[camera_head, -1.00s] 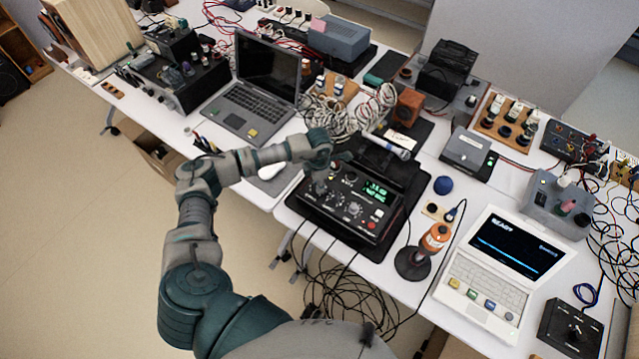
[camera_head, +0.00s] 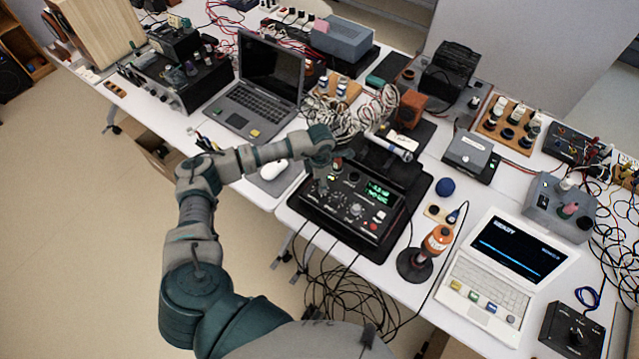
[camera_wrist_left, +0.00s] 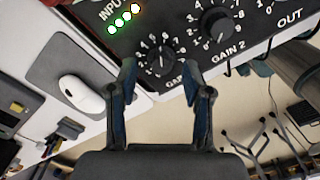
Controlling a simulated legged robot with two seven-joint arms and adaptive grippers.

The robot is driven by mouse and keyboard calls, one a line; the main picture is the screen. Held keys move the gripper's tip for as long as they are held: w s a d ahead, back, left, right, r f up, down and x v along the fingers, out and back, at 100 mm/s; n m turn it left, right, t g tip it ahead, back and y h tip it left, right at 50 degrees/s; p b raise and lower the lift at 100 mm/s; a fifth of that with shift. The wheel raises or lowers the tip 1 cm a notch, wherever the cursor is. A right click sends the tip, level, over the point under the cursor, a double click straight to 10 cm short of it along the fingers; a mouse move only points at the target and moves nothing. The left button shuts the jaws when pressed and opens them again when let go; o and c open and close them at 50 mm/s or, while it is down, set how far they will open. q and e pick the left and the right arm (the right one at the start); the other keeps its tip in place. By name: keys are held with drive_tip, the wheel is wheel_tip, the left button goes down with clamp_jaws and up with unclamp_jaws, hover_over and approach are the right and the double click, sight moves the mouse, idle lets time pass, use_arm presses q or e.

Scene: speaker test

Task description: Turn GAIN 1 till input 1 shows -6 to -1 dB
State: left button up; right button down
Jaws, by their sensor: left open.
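The black mixer box (camera_head: 335,228) lies on a dark mat on the table, with a small green display (camera_head: 378,190) whose text is too small to read surely. In the left wrist view, the black GAIN 1 knob (camera_wrist_left: 158,61) sits on the panel. My left gripper (camera_wrist_left: 160,80) is open, its two fingertips on either side of this knob; I cannot tell whether they touch it. The right finger hides part of the label. The INPUT lights (camera_wrist_left: 119,21) show several lit dots. In the head view my left gripper (camera_head: 321,184) is over the box's left part. My right gripper is not in view.
The GAIN 2 knob (camera_wrist_left: 216,23) is close on the right. A white mouse (camera_head: 273,170) on a grey pad is left of the box. A microphone (camera_head: 393,146) lies behind it. An orange bottle-like item (camera_head: 437,240) and white laptop (camera_head: 490,280) stand to the right.

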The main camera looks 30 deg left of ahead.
use_arm(q)
wheel_tip(320, 180, up, 10)
idle(0.3)
drive_tip(key=shift+a, duration=0.1)
